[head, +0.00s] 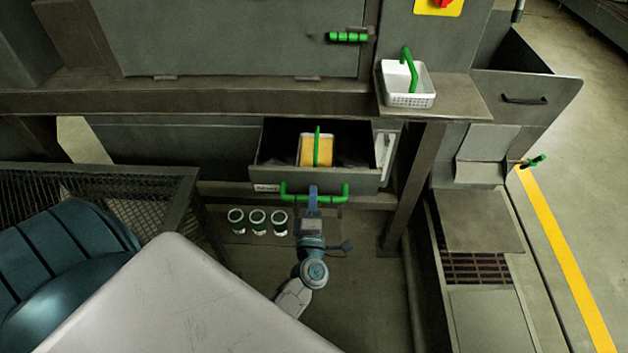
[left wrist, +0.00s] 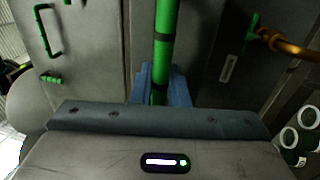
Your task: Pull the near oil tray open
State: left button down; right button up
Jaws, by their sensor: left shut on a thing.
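The near oil tray (head: 270,172) is a grey drawer under the machine. It stands partly pulled out, and its inside shows from above. Its green bar handle (head: 335,199) runs along the front. My left gripper (head: 313,196) is shut on the handle near its middle. In the left wrist view the green handle (left wrist: 164,45) runs between the blue fingers of my left gripper (left wrist: 160,88). Part of the bar is hidden by the fingers. My right gripper is not in view.
A yellow-faced piece with a green handle (head: 317,150) sits in the tray. Several small round containers (head: 257,222) stand on the floor left of my arm. A machine leg (head: 408,190) is close on the right, a mesh-sided bin (head: 140,196) on the left. A white basket (head: 410,99) stands above.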

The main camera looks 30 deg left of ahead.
pick_arm(q)
jog(key=shift+r+v, duration=0.15)
jog(key=shift+v, duration=0.5)
jog(key=shift+r+v, duration=0.1)
jog(key=shift+v, duration=0.6)
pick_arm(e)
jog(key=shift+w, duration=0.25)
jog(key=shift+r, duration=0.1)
pick_arm(q)
jog(key=c, duration=1.5)
grip_release()
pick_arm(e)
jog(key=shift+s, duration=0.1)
